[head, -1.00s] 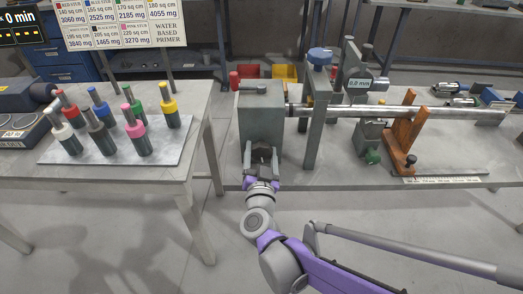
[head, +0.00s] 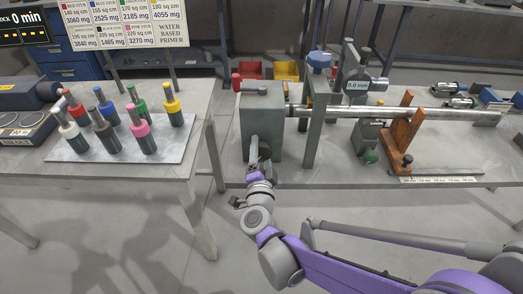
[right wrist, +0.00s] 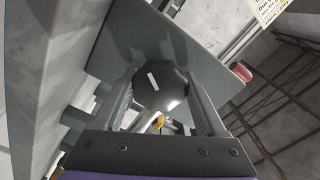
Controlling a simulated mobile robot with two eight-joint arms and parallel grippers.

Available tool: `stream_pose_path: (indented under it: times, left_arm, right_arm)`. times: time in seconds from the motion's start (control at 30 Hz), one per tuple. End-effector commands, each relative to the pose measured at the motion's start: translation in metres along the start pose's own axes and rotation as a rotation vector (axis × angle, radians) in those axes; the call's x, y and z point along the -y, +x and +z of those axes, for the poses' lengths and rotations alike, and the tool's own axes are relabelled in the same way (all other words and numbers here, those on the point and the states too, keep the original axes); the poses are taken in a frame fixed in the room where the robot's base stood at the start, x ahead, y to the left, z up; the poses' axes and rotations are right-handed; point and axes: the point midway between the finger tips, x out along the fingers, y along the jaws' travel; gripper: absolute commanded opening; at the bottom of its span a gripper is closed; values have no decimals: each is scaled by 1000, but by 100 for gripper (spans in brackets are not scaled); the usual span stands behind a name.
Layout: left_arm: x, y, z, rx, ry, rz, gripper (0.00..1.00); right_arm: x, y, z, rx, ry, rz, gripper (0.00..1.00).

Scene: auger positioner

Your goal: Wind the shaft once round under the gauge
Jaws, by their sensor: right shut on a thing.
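The long bright shaft (head: 425,113) runs level from the grey headstock box (head: 262,115) to the right. The gauge (head: 357,86), reading 0.0 mm, sits on a stand over the shaft. My right gripper (head: 258,155) is at the front face of the box, turned nearly edge-on. In the right wrist view, its fingers (right wrist: 161,105) are shut on the sides of a dark faceted knob (right wrist: 161,90) with a white mark. In the head view the gripper mostly hides the knob. My left gripper is not in view.
A green-knobbed block (head: 368,140) is below the gauge. Red and yellow bins (head: 286,71) are behind.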

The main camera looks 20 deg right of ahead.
Motion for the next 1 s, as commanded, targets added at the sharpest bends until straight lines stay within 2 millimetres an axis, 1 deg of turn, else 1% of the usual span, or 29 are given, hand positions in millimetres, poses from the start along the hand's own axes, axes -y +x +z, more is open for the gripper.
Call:
stream_pose_path:
  times: [0.2,0.57,0.6,0.67,0.7,0.93,1.0]
  left_arm:
    - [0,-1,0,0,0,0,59]
    - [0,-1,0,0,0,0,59]
    - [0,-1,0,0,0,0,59]
    - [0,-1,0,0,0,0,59]
    - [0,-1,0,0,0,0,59]
    - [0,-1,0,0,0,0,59]
    - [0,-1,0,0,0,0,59]
  right_arm:
    - [0,0,1,3,30,0,18]
    - [0,0,1,3,31,0,18]
    - [0,0,1,3,31,0,81]
    - [0,0,1,3,31,0,92]
    - [0,0,1,2,31,0,99]
    - [0,-1,0,1,30,0,100]
    - [0,-3,0,2,30,0,100]
